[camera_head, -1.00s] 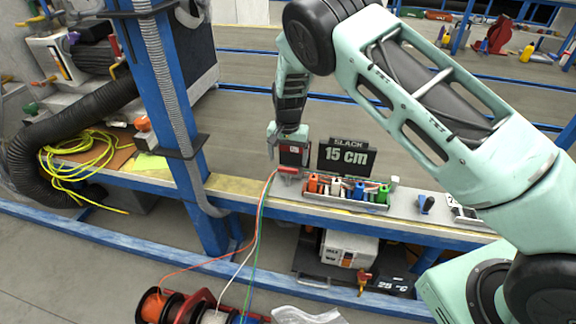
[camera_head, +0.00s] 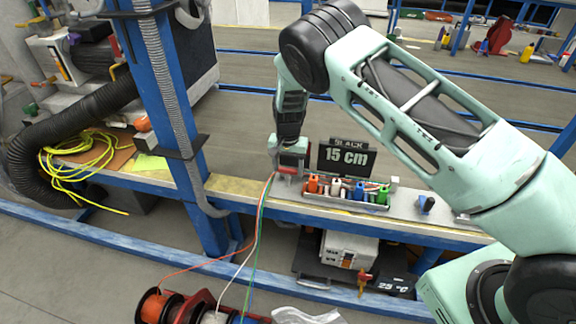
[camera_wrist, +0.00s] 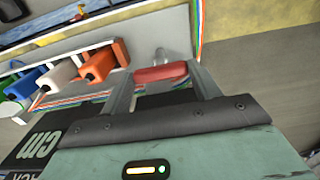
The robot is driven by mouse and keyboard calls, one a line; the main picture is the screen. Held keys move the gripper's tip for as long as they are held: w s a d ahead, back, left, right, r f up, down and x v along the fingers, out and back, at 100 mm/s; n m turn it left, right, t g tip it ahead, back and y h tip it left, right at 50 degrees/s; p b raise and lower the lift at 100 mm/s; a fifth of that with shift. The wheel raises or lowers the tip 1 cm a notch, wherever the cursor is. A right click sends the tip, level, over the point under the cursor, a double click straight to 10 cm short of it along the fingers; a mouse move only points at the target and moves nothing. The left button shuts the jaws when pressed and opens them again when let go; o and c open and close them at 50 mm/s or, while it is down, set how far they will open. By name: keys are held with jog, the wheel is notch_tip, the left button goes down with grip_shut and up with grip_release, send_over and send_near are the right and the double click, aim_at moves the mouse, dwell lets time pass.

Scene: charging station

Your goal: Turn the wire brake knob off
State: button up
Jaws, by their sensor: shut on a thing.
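The wire brake knob is a red handle (camera_wrist: 160,73) on a pale metal fitting, in the wrist view's upper middle. In the head view, the knob (camera_head: 287,170) sits at the left end of the workbench's device row. My gripper (camera_wrist: 159,70) has one finger at each end of the red handle and is shut on it. In the head view, my gripper (camera_head: 289,163) comes down from above and partly covers the knob. Orange, white, green and blue wires (camera_head: 262,215) run past it.
Orange, white, blue and green clamp blocks (camera_head: 347,190) stand close to the right. A dark "SLACK 15 cm" display (camera_head: 346,158) stands behind them. A blue post (camera_head: 178,120) rises to the left. Wire spools (camera_head: 190,308) are below in front.

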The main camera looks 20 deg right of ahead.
jog(key=n, duration=0.4)
jog(key=shift+n, duration=0.3)
jog(key=n, duration=0.4)
jog(key=shift+n, duration=0.3)
jog(key=n, duration=0.4)
jog(key=shift+n, duration=2.4)
jog(key=o, duration=1)
